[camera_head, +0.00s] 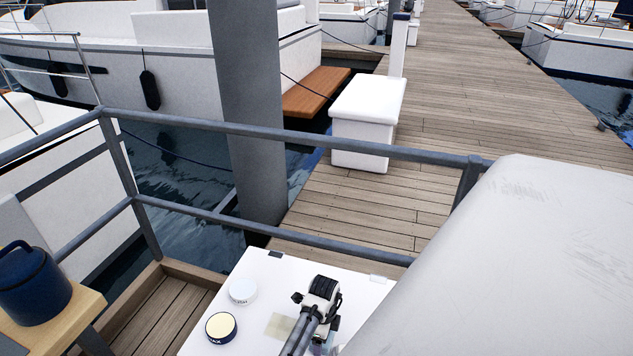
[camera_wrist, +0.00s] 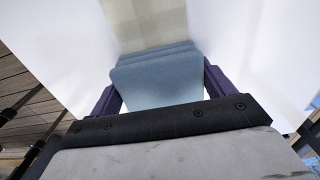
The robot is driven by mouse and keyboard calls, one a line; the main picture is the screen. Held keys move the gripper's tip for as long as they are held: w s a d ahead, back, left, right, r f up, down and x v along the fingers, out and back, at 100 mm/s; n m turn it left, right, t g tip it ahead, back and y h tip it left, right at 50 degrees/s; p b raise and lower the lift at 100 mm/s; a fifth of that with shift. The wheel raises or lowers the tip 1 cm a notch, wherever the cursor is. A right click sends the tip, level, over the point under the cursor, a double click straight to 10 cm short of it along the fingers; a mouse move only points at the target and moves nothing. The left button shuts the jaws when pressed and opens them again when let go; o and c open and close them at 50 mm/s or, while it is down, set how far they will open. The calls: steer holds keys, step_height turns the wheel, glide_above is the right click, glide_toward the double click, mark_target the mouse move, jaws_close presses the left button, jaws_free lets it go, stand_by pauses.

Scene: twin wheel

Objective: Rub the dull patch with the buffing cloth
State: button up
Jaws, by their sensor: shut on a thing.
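My gripper (camera_wrist: 160,84) is shut on the folded light-blue buffing cloth (camera_wrist: 157,82), with a dark purple finger at each side of it. The dull patch (camera_wrist: 146,20) is a yellowish-beige area on the white surface, just beyond the cloth's far edge in the wrist view. In the head view the patch (camera_head: 279,326) shows on the white top (camera_head: 262,282), left of my arm. The cloth is mostly hidden there behind my arm. I cannot tell whether the cloth touches the surface or hovers just above it.
A white-lidded tin (camera_head: 242,291) and a dark blue wax tin (camera_head: 221,327) stand left of the patch. A grey railing (camera_head: 290,133) runs behind. A large pale bulk (camera_head: 510,270) fills the right.

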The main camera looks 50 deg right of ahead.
mark_target(270, 324)
steer(key=shift+w+a, duration=0.35)
steer(key=shift+w, duration=0.55)
steer(key=shift+w+a, duration=0.4)
steer(key=shift+w, duration=0.45)
steer(key=shift+w+a, duration=0.35)
steer(key=shift+w, duration=0.55)
steer(key=shift+w+a+b, duration=0.25)
steer(key=shift+w+a, duration=0.1)
steer(key=shift+w, duration=0.5)
steer(key=shift+w+a+b, duration=0.25)
steer(key=shift+w+a, duration=0.1)
steer(key=shift+w, duration=0.5)
steer(key=shift+w+a+b, duration=0.25)
steer(key=shift+w+a, duration=0.1)
steer(key=shift+w, duration=0.5)
steer(key=w, duration=0.1)
steer(key=w+a+b, duration=0.1)
steer(key=w, duration=0.1)
steer(key=w+a+b, duration=0.1)
steer(key=shift+w+f, duration=0.15)
steer(key=shift+w, duration=0.15)
steer(key=shift+w+a, duration=0.1)
steer(key=shift+w, duration=0.15)
